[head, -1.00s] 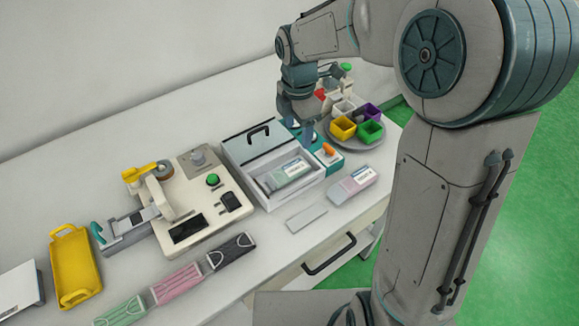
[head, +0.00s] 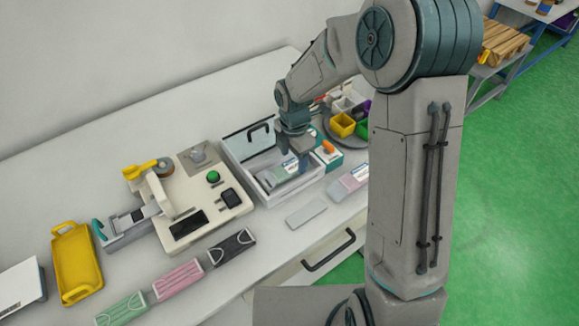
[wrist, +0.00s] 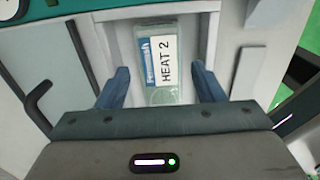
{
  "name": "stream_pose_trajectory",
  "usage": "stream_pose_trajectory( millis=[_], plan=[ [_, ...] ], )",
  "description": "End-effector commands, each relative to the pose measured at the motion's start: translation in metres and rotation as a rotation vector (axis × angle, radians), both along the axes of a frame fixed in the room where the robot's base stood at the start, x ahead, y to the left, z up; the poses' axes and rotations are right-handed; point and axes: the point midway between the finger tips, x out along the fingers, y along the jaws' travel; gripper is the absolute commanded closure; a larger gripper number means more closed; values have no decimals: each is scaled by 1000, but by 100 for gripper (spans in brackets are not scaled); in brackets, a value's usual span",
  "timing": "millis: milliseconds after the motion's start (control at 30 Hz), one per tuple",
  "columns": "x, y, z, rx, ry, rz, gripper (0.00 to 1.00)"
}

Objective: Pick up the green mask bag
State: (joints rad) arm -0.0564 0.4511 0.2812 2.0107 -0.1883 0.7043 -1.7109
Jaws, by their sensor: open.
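The green mask bag (head: 272,180) lies in a white open box (head: 262,201) with its lid raised behind it. In the wrist view the bag (wrist: 155,88) is a pale green, clear pack with a white label reading "HEAT 2". My gripper (head: 301,160) is over the right part of the box and hides part of the bag. In the wrist view my gripper (wrist: 160,68) is open and empty, with one blue finger on each side of the bag. I cannot tell how far the fingertips are above it.
A sealing machine (head: 187,229) stands left of the box. Green, pink and black masks lie along the front edge.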

Motion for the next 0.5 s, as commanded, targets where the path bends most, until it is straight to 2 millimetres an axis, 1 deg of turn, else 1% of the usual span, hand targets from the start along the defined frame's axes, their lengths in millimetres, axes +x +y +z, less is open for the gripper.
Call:
stream_pose_trajectory(
  millis=[100, 200, 433, 467, 500],
  plan=[
    [0, 0, -16, -1, 3, 1, 38],
    [0, 0, -23, 0, 1, 0, 38],
    [0, 0, -24, 0, 0, -1, 38],
    [0, 0, -24, 0, 0, -1, 47],
    [0, 0, -24, 0, 0, -1, 58]
  ],
)
